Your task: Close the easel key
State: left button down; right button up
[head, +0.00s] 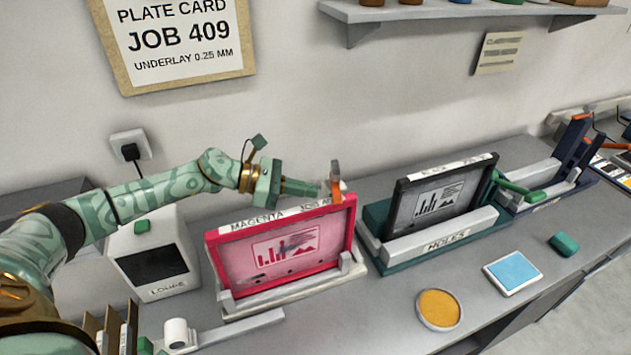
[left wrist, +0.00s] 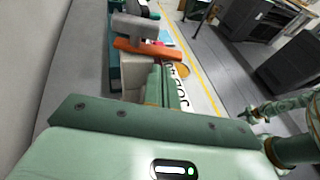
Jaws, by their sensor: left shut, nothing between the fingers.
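A black framed plate (head: 440,203) with a white top label stands tilted in a dark green easel (head: 470,247) marked HOLES. I cannot read its top label surely. My left gripper (head: 335,187) is shut and empty at the top right corner of the pink MAGENTA plate (head: 285,250), left of the black plate and apart from it. I cannot tell whether it touches the pink frame.
A LOUPE box (head: 152,262) stands left of the pink plate. A navy easel (head: 555,180) stands right of the black plate, with a green lever (head: 518,188) between them. In front lie an orange disc (head: 438,308), a blue pad (head: 513,272) and a green block (head: 564,244).

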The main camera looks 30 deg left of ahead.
aim_at(333, 194)
pick_arm(q)
jog(key=shift+w+d+p, duration=0.2)
jog(key=shift+w+d, duration=0.15)
jog(key=shift+d, duration=0.2)
jog(key=shift+w+d+p, duration=0.2)
jog(key=shift+w+d, duration=0.1)
jog(key=shift+d, duration=0.25)
jog(key=shift+s+d+f+b, duration=0.15)
jog(key=shift+d+f+b, duration=0.2)
jog(key=shift+b, duration=0.6)
jog(key=shift+d+r, duration=0.15)
jog(key=shift+d, duration=0.1)
jog(key=shift+r, duration=0.2)
